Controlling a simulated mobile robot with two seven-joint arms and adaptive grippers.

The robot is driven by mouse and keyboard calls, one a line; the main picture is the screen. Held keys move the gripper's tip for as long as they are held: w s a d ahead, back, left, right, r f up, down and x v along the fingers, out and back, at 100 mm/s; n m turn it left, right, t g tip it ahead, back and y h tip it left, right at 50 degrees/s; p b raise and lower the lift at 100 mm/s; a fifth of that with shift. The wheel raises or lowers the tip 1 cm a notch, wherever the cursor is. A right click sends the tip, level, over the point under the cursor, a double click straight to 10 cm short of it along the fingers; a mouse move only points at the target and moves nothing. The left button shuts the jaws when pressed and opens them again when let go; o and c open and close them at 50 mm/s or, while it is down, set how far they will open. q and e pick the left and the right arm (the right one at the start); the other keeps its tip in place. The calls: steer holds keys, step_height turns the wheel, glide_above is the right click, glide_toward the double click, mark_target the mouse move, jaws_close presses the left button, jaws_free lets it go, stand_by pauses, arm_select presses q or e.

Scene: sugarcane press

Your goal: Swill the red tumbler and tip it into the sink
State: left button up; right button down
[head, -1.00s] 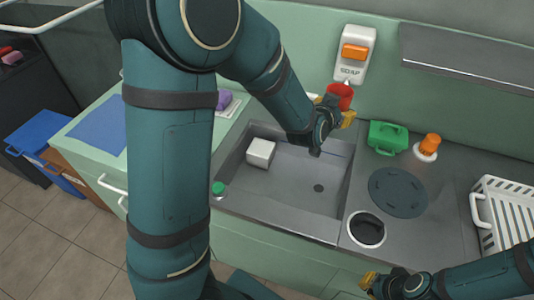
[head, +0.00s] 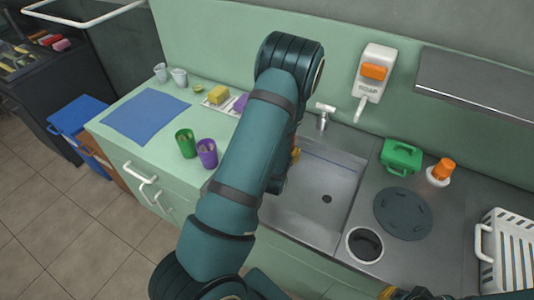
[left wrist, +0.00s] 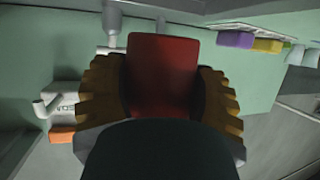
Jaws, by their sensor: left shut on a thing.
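The red tumbler (left wrist: 162,75) is between the two yellow-brown fingers of my left gripper (left wrist: 162,92) in the left wrist view, and the gripper is shut on it. In the head view my left arm hides the tumbler and most of this gripper; only a bit of a yellow finger shows at the left part of the sink (head: 312,215). I cannot tell how far the tumbler is tilted. The faucet (head: 323,114) stands behind the sink. My right gripper (head: 395,293) is cut off at the bottom edge, its jaws unclear.
A soap dispenser (head: 374,72) hangs on the wall. A green cup (head: 186,143) and a purple cup (head: 206,152) stand on the left counter. A green caddy (head: 401,155), an orange-topped item (head: 442,170) and a white rack (head: 507,245) stand right of the sink.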

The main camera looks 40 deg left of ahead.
arm_select(q)
steer(key=s+a+f+m+g+y+p, duration=0.1)
steer(key=p, duration=0.1)
steer(key=s+a+f+m+g+y+p, duration=0.1)
steer(key=s+f+m+y+p, duration=0.1)
steer(key=shift+a+f+g, duration=0.1)
steer(key=shift+f+g, duration=0.2)
steer(key=shift+g, duration=0.1)
steer(key=shift+w+d+m+g+y+p, duration=0.15)
steer(key=shift+d+m+g+y+p, duration=0.2)
steer(key=shift+m+y, duration=0.4)
steer(key=shift+a+f+m+g, duration=0.1)
steer(key=shift+a+m+g, duration=0.05)
steer(key=shift+m+g, duration=0.15)
steer(key=shift+f+m+y+b, duration=0.25)
steer(key=shift+f+m+b, duration=0.05)
steer(key=shift+m+b, duration=0.25)
steer(key=shift+d+r+m, duration=0.15)
steer(key=shift+d+m, duration=0.1)
steer(key=shift+m, duration=0.05)
